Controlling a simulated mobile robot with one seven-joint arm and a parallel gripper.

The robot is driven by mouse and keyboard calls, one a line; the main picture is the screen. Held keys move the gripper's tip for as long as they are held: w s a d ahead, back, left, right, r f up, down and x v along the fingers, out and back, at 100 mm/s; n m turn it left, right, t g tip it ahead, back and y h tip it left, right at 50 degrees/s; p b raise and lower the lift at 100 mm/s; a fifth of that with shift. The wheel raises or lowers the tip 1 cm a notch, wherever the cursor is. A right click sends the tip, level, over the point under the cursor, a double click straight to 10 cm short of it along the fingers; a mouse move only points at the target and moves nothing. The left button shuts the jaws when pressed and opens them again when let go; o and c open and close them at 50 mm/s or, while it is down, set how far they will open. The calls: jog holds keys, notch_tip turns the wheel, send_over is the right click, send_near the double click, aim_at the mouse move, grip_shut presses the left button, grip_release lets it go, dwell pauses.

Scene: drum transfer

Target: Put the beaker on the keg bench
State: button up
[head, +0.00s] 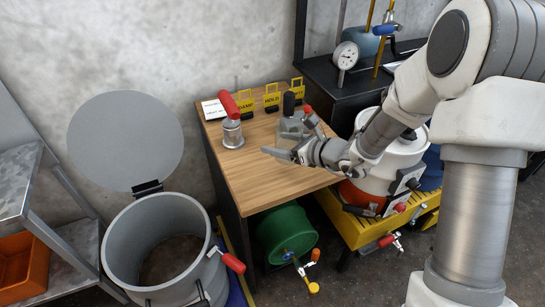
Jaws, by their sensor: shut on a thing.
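The wooden-topped bench (262,188) stands in the middle, with a green keg (287,236) lying under it. I take it to be the keg bench. A grey, glassy vessel, which looks like the beaker (291,127), shows at my gripper over the right part of the bench top. My gripper (285,153) reaches in from the right and is shut on it. My gripper hides part of the vessel, and I cannot tell whether its base touches the wood.
A metal vessel with a red handle (232,128) stands on the bench's left part. Yellow tags (271,99) line its back edge. An open grey drum (160,240) is at left. A white keg (395,160) stands on a yellow stand at right. The bench front is clear.

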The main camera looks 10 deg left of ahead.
aim_at(273, 163)
jog(key=x, duration=0.3)
jog(key=shift+s+d+f, duration=0.1)
jog(key=shift+s+f, duration=0.05)
jog(key=shift+f, duration=0.15)
jog(key=shift+f+b, duration=0.9)
jog(key=shift+f, duration=0.95)
jog(key=shift+f, duration=0.2)
jog(key=o, duration=1.2)
jog(key=shift+c, duration=0.2)
